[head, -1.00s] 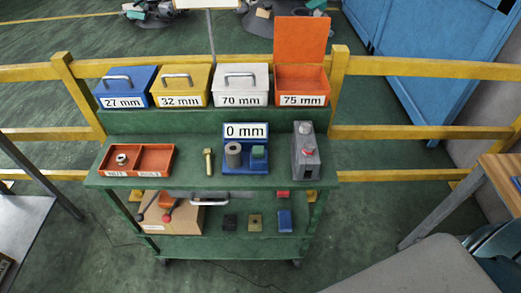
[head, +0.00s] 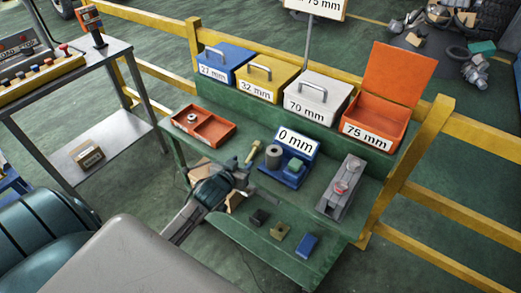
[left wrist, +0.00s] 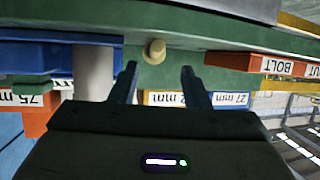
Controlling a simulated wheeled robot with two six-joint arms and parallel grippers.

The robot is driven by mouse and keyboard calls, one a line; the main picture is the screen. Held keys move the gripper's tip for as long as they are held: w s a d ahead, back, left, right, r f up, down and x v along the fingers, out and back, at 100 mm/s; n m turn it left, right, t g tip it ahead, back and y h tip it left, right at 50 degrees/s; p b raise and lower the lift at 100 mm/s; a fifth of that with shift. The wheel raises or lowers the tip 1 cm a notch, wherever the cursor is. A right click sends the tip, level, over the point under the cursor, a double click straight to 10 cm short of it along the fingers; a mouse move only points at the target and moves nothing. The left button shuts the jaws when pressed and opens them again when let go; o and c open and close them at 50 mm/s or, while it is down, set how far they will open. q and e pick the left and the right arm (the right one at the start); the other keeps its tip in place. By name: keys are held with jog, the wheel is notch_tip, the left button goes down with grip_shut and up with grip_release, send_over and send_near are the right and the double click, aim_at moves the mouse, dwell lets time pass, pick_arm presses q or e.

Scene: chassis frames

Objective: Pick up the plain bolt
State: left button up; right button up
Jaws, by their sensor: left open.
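The plain bolt (head: 255,150) is a small brass-coloured piece on the green bench top, between the red two-part tray and the blue 0 mm stand. In the left wrist view, its round end (left wrist: 155,51) shows beyond and between my finger tips. My left gripper (head: 246,178) is open and empty at the front edge of the bench, just short of the bolt and apart from it. In the left wrist view, both fingers of the left gripper (left wrist: 159,68) show spread. My right gripper is not in view.
The red tray (head: 226,137) holds a nut-like piece. The blue stand (head: 278,169) carries a grey cylinder (head: 273,156) and a green block. A grey device (head: 340,188) stands to the right. Behind are blue, yellow and white boxes and an open orange box (head: 371,128).

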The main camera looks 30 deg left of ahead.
aim_at(251, 155)
pick_arm(q)
jog(key=shift+w+f, duration=0.15)
jog(key=shift+w, duration=0.4)
jog(key=shift+w+f, duration=0.1)
jog(key=shift+w, duration=0.1)
jog(key=shift+w+p, duration=0.35)
jog(key=p+x, duration=0.1)
jog(key=x, duration=0.3)
jog(key=shift+d+p, duration=0.15)
jog(key=shift+p, duration=0.2)
jog(key=shift+w+f, duration=0.15)
jog(key=shift+w, duration=0.1)
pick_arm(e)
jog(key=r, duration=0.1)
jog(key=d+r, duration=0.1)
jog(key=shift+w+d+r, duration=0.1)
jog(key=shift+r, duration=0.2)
pick_arm(q)
jog(key=shift+s, duration=0.1)
jog(key=shift+c, duration=0.2)
jog(key=c, duration=0.7)
grip_shut()
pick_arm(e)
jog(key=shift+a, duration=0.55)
